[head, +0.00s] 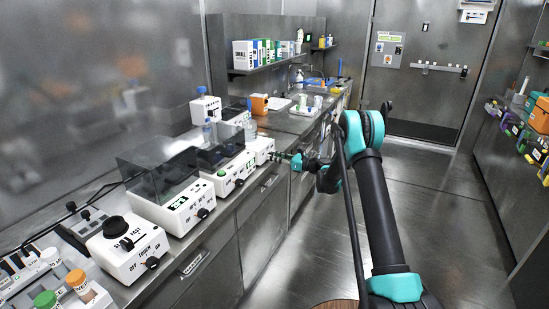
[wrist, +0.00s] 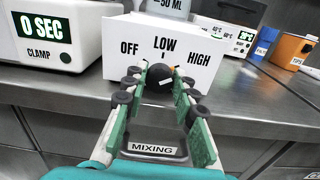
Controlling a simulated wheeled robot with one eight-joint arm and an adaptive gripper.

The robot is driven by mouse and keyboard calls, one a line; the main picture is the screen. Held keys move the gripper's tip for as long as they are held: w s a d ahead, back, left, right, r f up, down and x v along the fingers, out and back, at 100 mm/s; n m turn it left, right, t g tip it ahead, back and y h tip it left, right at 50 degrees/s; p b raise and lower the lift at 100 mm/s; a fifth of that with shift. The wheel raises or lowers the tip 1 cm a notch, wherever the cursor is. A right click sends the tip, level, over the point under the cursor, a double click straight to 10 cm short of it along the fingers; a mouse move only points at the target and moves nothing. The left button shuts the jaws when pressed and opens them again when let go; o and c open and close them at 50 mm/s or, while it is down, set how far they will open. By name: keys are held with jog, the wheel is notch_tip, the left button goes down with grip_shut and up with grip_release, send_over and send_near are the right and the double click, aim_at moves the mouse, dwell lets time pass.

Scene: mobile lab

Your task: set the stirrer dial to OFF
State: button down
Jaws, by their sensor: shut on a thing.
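The stirrer (wrist: 118,64) is a white box with OFF, LOW and HIGH printed on its front, OFF on the left, LOW at the top and HIGH on the right. Its round black dial (wrist: 159,74) sits below LOW and carries a small white mark; which setting it points to is hard to tell. My gripper (wrist: 158,82) has its green, black-padded fingers on both sides of the dial, shut on it. In the head view the stirrer (head: 261,146) is small, at the counter's front edge, with my gripper (head: 284,155) reaching it from the right.
A white device reading 0 SEC (wrist: 45,35) stands close on the left. An orange tips box (wrist: 291,50) is at the right. A drawer label reads MIXING (wrist: 153,149). In the head view more devices line the counter (head: 232,212); the floor (head: 310,245) is clear.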

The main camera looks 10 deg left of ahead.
jog(key=n, duration=1.2)
jog(key=shift+s+f+n, duration=0.15)
jog(key=shift+n, duration=0.25)
dwell(0.3)
jog(key=c, duration=1.2)
grip_release()
jog(key=shift+d, duration=0.1)
jog(key=v, duration=0.7)
jog(key=shift+s+d, duration=0.15)
jog(key=shift+d, duration=0.2)
